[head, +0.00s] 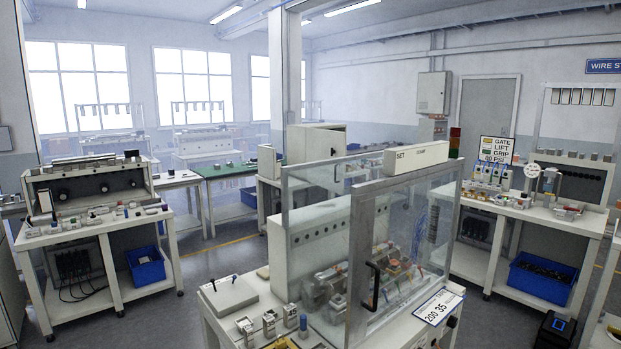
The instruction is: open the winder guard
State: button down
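The winder guard (408,225) is a clear-panelled, grey-framed enclosure on the bench in the front middle. A black bar handle (374,285) stands upright on its near side. The winder machine (325,225) has a pale housing with a row of round holes. Its metal and copper-coloured parts show behind the clear panels. I cannot tell for certain whether the guard is fully shut. My gripper is not in view.
A white box (229,295) and small fixtures (268,323) sit on the bench left of the guard. A sign reading "200 35" (438,306) is at its right. Workbenches stand left (95,225) and right (540,215), with blue bins below. Open floor (215,262) lies left of the winder bench.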

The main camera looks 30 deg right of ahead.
aim_at(367, 201)
jog(key=z, duration=1.05)
